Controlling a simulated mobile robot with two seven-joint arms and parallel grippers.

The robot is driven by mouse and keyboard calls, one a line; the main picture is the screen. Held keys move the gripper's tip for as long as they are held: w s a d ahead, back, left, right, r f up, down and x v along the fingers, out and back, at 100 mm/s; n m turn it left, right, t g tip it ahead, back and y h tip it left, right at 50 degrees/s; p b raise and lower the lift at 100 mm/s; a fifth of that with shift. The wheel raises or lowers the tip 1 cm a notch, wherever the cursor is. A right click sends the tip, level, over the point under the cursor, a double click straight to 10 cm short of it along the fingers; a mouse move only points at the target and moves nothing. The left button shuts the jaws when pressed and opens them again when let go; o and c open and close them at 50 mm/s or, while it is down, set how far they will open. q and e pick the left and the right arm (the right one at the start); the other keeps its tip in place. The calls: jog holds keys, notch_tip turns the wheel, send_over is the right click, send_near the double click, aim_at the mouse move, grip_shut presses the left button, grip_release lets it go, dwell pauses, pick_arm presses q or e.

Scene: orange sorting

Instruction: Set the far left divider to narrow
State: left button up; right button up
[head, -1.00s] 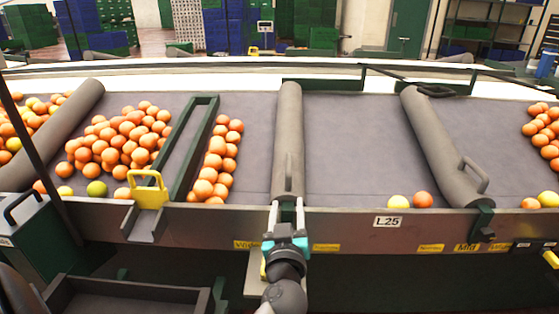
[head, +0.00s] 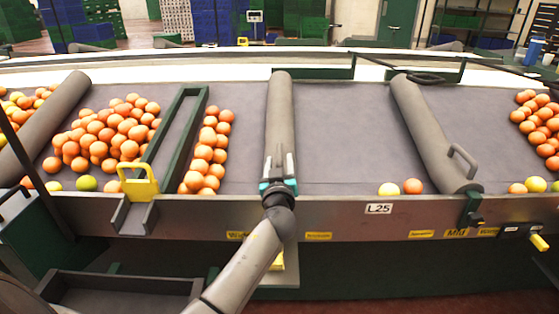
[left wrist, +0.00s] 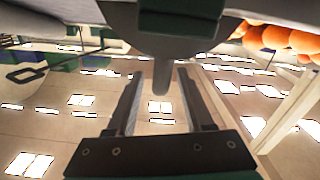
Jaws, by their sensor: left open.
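A grey padded divider (head: 45,125) slants across the belt at the far left of the head view. A middle divider (head: 279,105) runs nearly straight across the belt. My left gripper (head: 280,165) is at the near end of this middle divider. It is open, and its fingers reach along the divider where its handle is, hiding most of that handle. The left wrist view shows the two fingers (left wrist: 160,105) apart, with a grey bar (left wrist: 162,75) between their tips; I cannot tell whether they touch it. My right gripper is not in view.
A right divider (head: 432,130) has a grey handle. Yellow labels (head: 318,236) line the front rail (head: 340,215). Oranges (head: 120,125) fill the left lanes beside a green frame (head: 178,130) with a yellow handle (head: 138,183). The belt (head: 340,135) right of the middle divider is mostly clear.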

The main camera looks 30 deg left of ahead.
pick_arm(q)
jog(key=shift+x, duration=0.95)
jog(key=shift+c, duration=0.3)
grip_shut()
dwell(0.5)
